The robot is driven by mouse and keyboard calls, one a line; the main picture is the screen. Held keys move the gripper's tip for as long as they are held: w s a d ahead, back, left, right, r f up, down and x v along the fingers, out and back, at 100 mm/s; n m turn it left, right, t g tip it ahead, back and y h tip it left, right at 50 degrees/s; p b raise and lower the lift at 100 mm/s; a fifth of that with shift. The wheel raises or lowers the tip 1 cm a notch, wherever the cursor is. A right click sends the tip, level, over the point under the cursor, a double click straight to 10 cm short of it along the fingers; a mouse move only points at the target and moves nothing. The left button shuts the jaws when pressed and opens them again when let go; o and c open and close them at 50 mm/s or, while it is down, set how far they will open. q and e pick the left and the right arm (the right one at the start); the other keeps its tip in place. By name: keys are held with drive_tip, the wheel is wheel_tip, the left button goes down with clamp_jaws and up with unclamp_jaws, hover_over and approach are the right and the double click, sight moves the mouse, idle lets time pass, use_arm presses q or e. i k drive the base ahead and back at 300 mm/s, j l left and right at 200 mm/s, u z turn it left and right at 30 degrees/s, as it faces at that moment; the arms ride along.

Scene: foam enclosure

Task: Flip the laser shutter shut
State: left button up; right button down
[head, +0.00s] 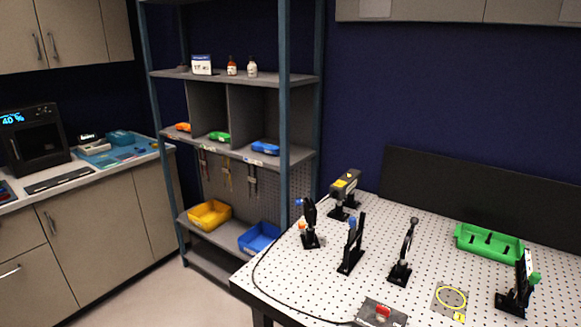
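An optical table (290,275) with a perforated white top stands at the lower right. A grey box with a yellow label, which looks like the laser (345,186), is mounted at its back left. Neither gripper is in view.
A grey box with a red switch (381,313) sits at the table's front edge, a black cable running to it. A yellow ring marker (451,298) and a green tray (488,243) lie on the table. A shelf rack (285,120) stands behind left; floor (170,300) is clear.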

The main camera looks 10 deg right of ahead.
sight(352, 223)
drive_tip(key=z, duration=2.2)
drive_tip(key=u, duration=1.4)
drive_tip(key=k+l+u, duration=0.1)
drive_tip(key=l+u, duration=0.25)
drive_tip(key=u, duration=0.15)
drive_tip(key=k+l+u, duration=0.15)
drive_tip(key=l+u, duration=0.2)
drive_tip(key=u, duration=0.15)
drive_tip(key=k+l+u, duration=0.15)
drive_tip(key=l+u, duration=0.15)
drive_tip(key=u, duration=0.15)
